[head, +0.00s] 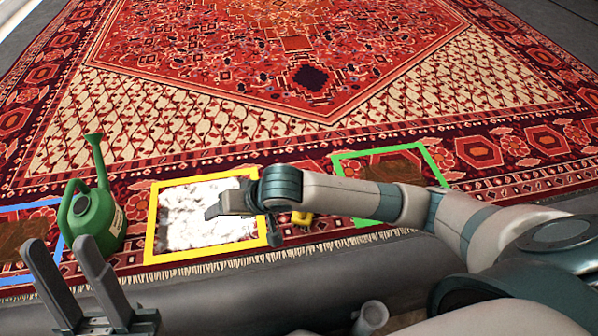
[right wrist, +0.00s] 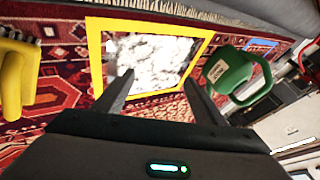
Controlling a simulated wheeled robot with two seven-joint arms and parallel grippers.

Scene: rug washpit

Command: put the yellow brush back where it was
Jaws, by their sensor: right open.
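The yellow brush (head: 302,218) shows as a small yellow piece behind my right wrist in the head view, mostly hidden, on the rug between the yellow and green frames. In the right wrist view the yellow brush (right wrist: 18,80) stands at the left edge, outside the jaws and apart from them. My right gripper (head: 222,206) is over the white foam patch inside the yellow frame (head: 151,225). In the right wrist view the fingers of that gripper (right wrist: 160,95) are apart with nothing between them. My left gripper (head: 60,242) is open and empty at the lower left.
A green watering can (head: 92,218) stands between the blue frame (head: 62,240) and the yellow frame. The green frame (head: 435,165) encloses a brown patch, partly covered by my right arm. The patterned rug (head: 290,60) is clear beyond the frames. Its fringed edge lies nearest me.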

